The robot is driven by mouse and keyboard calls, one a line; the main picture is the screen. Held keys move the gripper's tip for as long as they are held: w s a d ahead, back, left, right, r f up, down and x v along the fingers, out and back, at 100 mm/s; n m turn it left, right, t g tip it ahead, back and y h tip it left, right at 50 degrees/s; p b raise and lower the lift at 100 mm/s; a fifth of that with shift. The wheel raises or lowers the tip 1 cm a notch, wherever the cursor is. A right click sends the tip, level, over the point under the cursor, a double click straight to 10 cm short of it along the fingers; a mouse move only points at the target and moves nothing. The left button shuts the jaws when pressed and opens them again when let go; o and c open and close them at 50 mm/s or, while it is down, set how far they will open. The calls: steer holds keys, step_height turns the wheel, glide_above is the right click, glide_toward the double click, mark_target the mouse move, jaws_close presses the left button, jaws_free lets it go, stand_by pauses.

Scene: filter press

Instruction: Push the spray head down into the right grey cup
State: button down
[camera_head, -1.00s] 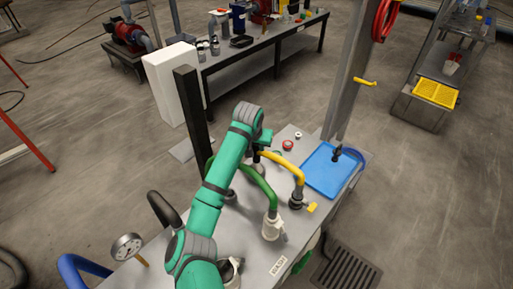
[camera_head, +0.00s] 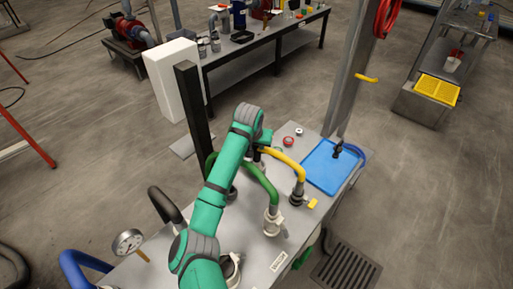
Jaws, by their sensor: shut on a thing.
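My gripper (camera_head: 259,154) is at the far end of my green arm, low over the grey work table (camera_head: 236,262). It shows only as a small dark piece below the wrist, partly hidden by the arm and the hoses. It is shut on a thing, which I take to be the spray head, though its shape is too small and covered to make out. The right grey cup cannot be told apart here; the area under the gripper is mostly hidden. Whether the held thing touches a cup does not show.
A green hose (camera_head: 264,181) and a yellow hose (camera_head: 284,159) arch close beside the gripper. A red round part (camera_head: 288,141) and a blue tray (camera_head: 326,171) lie to the right. A dark post (camera_head: 192,105) stands behind at left. A gauge (camera_head: 128,242) stands at front left.

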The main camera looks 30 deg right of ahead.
steer(key=c, duration=1.4)
jaws_free()
steer(key=shift+o, duration=0.2)
steer(key=v, duration=1)
steer(key=shift+r, duration=0.4)
